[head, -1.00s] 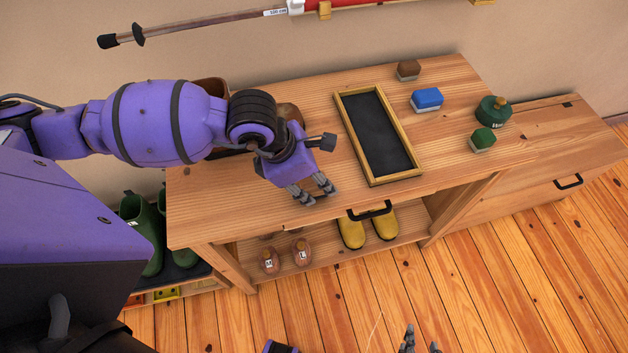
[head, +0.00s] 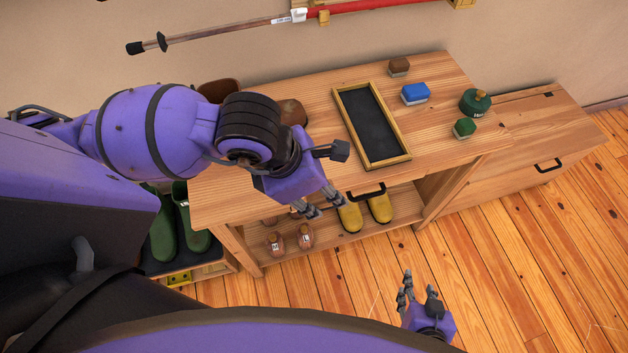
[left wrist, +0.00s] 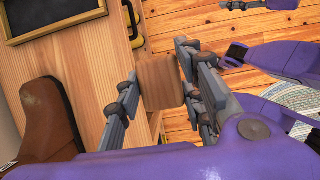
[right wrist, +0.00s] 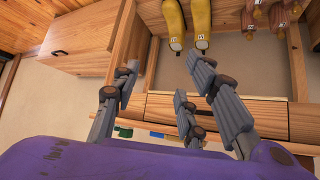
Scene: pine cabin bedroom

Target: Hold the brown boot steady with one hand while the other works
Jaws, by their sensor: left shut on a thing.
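The brown boot (head: 292,112) is on the wooden bench, partly hidden behind my left arm in the head view. It also shows at the lower left of the left wrist view (left wrist: 45,115), apart from the fingers. My left gripper (head: 324,207) is at the bench's front edge, to the front of the boot.
The bench top (head: 330,150) bears a framed black tray (head: 372,125), a brown brush (head: 399,66), a blue brush (head: 415,93), a green brush (head: 464,128) and a green tin (head: 475,102). Yellow boots (head: 350,217) stand on the shelf below. The floor at right is clear.

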